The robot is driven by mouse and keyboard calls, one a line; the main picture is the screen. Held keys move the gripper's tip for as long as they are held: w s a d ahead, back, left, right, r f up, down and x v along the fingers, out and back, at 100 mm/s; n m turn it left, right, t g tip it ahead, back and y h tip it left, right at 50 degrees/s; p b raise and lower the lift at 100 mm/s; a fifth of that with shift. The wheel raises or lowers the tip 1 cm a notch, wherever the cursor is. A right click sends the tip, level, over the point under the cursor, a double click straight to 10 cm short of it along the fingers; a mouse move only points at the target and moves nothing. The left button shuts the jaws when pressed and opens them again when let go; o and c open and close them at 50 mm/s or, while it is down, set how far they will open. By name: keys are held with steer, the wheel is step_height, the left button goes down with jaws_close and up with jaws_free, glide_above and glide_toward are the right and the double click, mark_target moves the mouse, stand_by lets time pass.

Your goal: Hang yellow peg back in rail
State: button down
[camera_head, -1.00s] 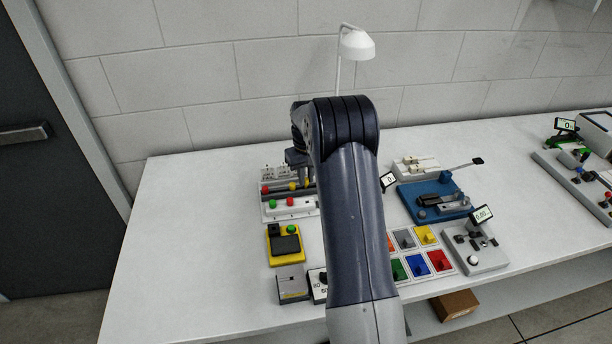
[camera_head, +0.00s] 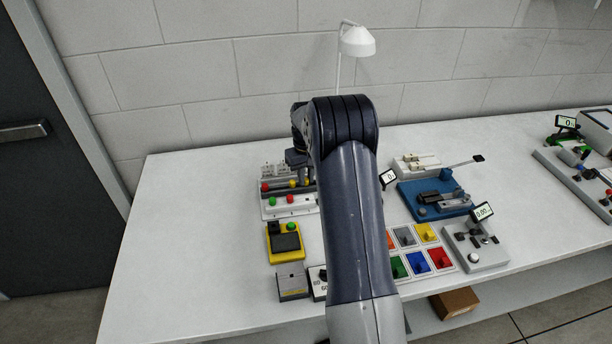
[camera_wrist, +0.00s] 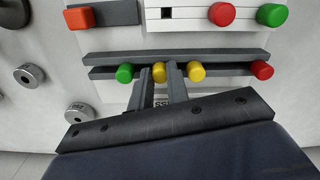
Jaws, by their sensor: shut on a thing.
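In the wrist view my gripper (camera_wrist: 160,72) is shut on a yellow peg (camera_wrist: 159,74), which shows between the two fingertips. The peg is at the dark grey rail (camera_wrist: 225,72), in line with the other pegs; I cannot tell whether it is seated. To its left is a green peg (camera_wrist: 124,73). Just right of the right finger is a second yellow peg (camera_wrist: 196,71), and a red peg (camera_wrist: 262,70) is at the rail's right end. In the head view my arm hides part of the rail, and my gripper is mostly hidden.
Above the rail in the wrist view is a white box with a red button (camera_wrist: 222,14) and a green button (camera_wrist: 273,15). Round metal pieces (camera_wrist: 29,75) lie to the left. In the head view a yellow device (camera_head: 285,243) stands in front; the table's left side is clear.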

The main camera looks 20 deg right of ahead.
steer(key=c, duration=1.3)
jaws_free()
step_height(320, 180, up, 11)
steer(key=shift+b, duration=0.45)
steer(key=shift+f, duration=0.1)
step_height(320, 180, down, 11)
steer(key=shift+p, duration=0.4)
steer(key=shift+r, duration=0.4)
